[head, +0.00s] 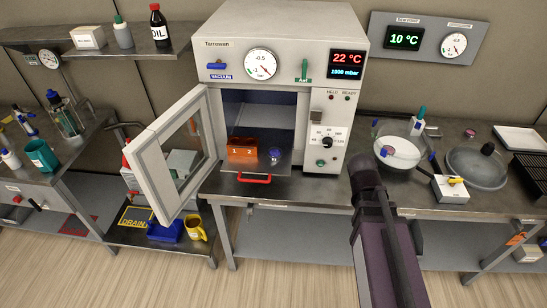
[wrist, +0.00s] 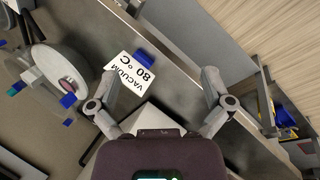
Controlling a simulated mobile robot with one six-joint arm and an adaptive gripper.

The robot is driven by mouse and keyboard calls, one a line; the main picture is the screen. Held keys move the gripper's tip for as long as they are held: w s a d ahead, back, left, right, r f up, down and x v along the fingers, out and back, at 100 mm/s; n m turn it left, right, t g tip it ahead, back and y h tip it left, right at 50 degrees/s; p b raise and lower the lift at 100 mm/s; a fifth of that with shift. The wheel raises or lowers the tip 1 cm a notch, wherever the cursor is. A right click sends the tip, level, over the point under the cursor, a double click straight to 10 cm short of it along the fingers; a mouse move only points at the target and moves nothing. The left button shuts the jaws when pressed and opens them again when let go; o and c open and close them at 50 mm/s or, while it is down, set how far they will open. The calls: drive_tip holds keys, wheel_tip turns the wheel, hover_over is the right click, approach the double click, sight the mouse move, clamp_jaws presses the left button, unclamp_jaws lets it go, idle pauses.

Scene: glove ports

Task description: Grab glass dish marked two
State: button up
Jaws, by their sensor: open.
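No dish with a readable mark two shows in either view. In the head view, a small clear glass piece with a blue top (head: 275,155) sits inside the open vacuum oven (head: 283,22), right of an orange block (head: 242,149) with small marks. Its own marking is too small to read. My arm rises in front of the bench, right of the oven, and its gripper is not clearly seen there. In the wrist view my gripper (wrist: 158,85) is open, with nothing between its fingers, above the edge of a bench. A white card reading VACUUM 80 °C (wrist: 130,75) lies beyond the left finger.
The oven door (head: 172,150) stands open to the left. A red handle (head: 254,178) sticks out at the oven's front. On the right bench are a glass bowl (head: 397,152), a domed glass vessel (head: 477,165) and a small white box (head: 451,189). The floor in front is clear.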

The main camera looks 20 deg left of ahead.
drive_tip(key=a+r+n+t+b, duration=0.1)
drive_tip(key=a+n+t, duration=0.2)
drive_tip(key=a+n, duration=0.5)
drive_tip(key=s+a+r+n+t+y+b, duration=0.1)
drive_tip(key=a+n+t, duration=0.3)
drive_tip(key=a+n, duration=0.4)
drive_tip(key=a+r+n+t+y+b, duration=0.1)
drive_tip(key=a+r+n+t+b, duration=0.2)
drive_tip(key=a+n, duration=0.5)
drive_tip(key=shift+s+a+n+t, duration=0.1)
drive_tip(key=shift+a+n, duration=0.05)
drive_tip(key=shift+a, duration=1.7)
drive_tip(key=shift+s+a+n+t, duration=0.1)
drive_tip(key=shift+s+a, duration=0.05)
drive_tip(key=shift+a, duration=1.7)
drive_tip(key=shift+s+a+n+t, duration=0.1)
drive_tip(key=shift+a+n, duration=0.05)
drive_tip(key=shift+a, duration=1.7)
drive_tip(key=b, duration=0.3)
approach(275, 154)
drive_tip(key=shift+w+d+r, duration=0.1)
drive_tip(key=shift+w, duration=0.45)
drive_tip(key=shift+w+d+r, duration=0.1)
drive_tip(key=shift+w+r, duration=0.05)
drive_tip(key=shift+w, duration=0.45)
drive_tip(key=shift+w+d+f, duration=0.1)
drive_tip(key=shift+w, duration=0.4)
